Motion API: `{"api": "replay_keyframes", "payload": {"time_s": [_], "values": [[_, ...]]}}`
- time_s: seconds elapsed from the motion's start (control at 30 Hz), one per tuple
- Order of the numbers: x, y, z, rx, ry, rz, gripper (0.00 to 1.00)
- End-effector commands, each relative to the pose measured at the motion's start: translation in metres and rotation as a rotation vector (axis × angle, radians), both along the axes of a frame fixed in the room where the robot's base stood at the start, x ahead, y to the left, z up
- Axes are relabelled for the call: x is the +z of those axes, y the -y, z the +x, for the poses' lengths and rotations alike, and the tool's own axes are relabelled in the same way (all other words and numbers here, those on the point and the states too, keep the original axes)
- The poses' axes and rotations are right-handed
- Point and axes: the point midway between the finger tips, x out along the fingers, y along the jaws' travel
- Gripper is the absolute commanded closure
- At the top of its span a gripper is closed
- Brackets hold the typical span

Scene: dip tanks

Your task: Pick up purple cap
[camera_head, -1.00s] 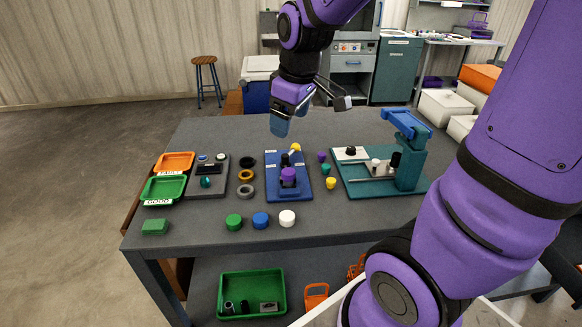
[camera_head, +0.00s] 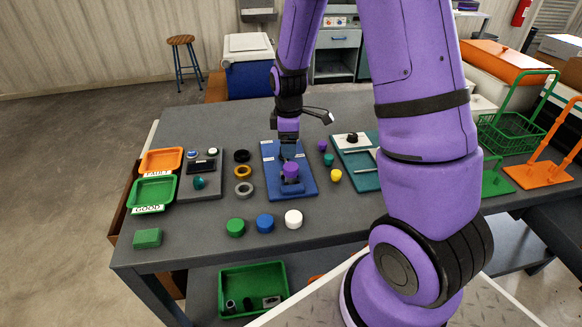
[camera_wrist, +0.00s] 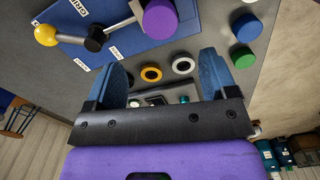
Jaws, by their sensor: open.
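The purple cap (camera_head: 291,170) sits on top of the fixture on the blue board (camera_head: 307,187); it also shows near the top of the wrist view (camera_wrist: 160,19). A smaller purple piece (camera_head: 322,146) stands on the table right of the board. My gripper (camera_head: 288,152) hangs over the far part of the board, behind the cap. In the wrist view my gripper's two blue fingers (camera_wrist: 164,72) are apart with nothing between them. The cap lies beyond the fingertips, not between them. In the head view the fingertips are small and hard to make out.
A lever with a yellow ball (camera_wrist: 46,35) lies beside the cap. Grey (camera_head: 243,189), yellow and black rings lie left of the board. Green (camera_head: 235,227), blue (camera_head: 265,223) and white (camera_head: 293,219) caps stand in front. A teal board (camera_head: 360,178) is at right.

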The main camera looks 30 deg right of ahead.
Motion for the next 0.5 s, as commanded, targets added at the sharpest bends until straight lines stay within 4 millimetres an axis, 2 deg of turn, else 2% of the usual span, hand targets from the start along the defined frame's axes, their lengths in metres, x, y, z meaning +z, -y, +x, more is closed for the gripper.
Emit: {"api": "replay_keyframes", "payload": {"time_s": [0.2,0.5], "values": [[-0.031,0.0,-0.001,-0.002,-0.004,0.001,0.21],[-0.05,0.001,-0.002,-0.004,-0.003,0.001,0.21]]}}
